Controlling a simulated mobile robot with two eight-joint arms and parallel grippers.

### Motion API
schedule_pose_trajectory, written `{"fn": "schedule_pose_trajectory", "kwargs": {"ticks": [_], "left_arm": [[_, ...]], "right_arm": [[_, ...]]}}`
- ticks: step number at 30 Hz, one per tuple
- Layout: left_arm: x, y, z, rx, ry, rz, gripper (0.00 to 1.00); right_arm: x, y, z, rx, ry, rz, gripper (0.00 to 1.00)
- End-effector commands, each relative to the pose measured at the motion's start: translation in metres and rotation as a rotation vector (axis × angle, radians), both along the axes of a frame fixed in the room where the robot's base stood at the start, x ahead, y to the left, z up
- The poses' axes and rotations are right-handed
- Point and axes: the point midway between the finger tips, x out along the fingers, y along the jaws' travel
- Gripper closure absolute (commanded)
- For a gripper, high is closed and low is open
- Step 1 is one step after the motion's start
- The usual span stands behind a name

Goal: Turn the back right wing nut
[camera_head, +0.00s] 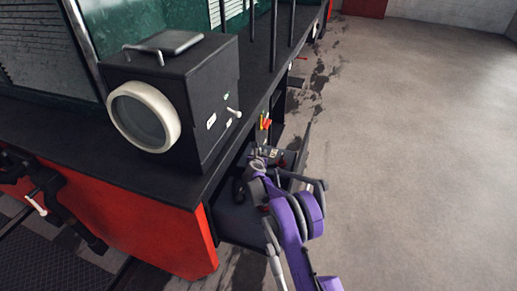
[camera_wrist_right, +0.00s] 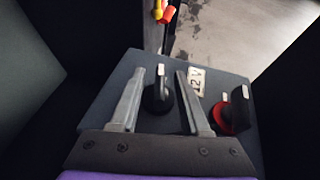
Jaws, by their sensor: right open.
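A dark grey box top with a "12V" label (camera_wrist_right: 198,80) fills the middle of the right wrist view. A black knob-like nut (camera_wrist_right: 159,97) with a pale upright tip stands on it. A second black upright piece (camera_wrist_right: 240,105) on a red round base stands at the right. I cannot tell which is the back right wing nut. My right gripper (camera_wrist_right: 158,74) is open; its fingers are on either side of the first nut, with gaps visible. In the head view the right gripper (camera_head: 266,156) reaches into an open compartment at the tram's side. My left gripper is not in view.
A black lamp housing (camera_head: 175,95) with a round white-rimmed lens stands on the tram's ledge, left of the arm. Red and yellow fittings (camera_head: 265,122) are just beyond the gripper. Dark walls border the compartment. Bare floor (camera_head: 420,150) lies open at right.

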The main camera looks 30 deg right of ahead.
Motion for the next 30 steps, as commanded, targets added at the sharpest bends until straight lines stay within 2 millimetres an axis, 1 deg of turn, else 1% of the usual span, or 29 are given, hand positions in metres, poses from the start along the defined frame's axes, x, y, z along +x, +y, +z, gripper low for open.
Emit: {"fn": "schedule_pose_trajectory", "kwargs": {"ticks": [3,12,13,17,18,20,21,30], "left_arm": [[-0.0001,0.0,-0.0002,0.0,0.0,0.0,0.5],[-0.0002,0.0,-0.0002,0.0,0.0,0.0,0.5],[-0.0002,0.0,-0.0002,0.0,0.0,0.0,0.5],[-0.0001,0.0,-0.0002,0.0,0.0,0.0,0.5],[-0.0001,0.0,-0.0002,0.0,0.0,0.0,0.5],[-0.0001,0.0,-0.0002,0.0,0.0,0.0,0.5],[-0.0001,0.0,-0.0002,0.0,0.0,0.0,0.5],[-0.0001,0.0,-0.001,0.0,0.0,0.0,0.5]], "right_arm": [[0.0005,-0.0023,-0.003,0.0,0.0,-0.001,0.54],[0.0006,-0.003,-0.0037,0.0,0.0,-0.002,0.54],[0.0006,-0.003,-0.0037,0.0,0.0,-0.002,0.56],[0.0006,-0.003,-0.0037,0.0,0.0,-0.002,0.79],[0.0006,-0.003,-0.0037,0.0,0.0,-0.002,0.86],[0.0006,-0.003,-0.0037,0.0,0.0,-0.002,0.97],[0.0006,-0.003,-0.0037,0.0,0.0,-0.002,1.0],[0.001,-0.0025,-0.0042,0.0,0.002,-0.013,1.0]]}}
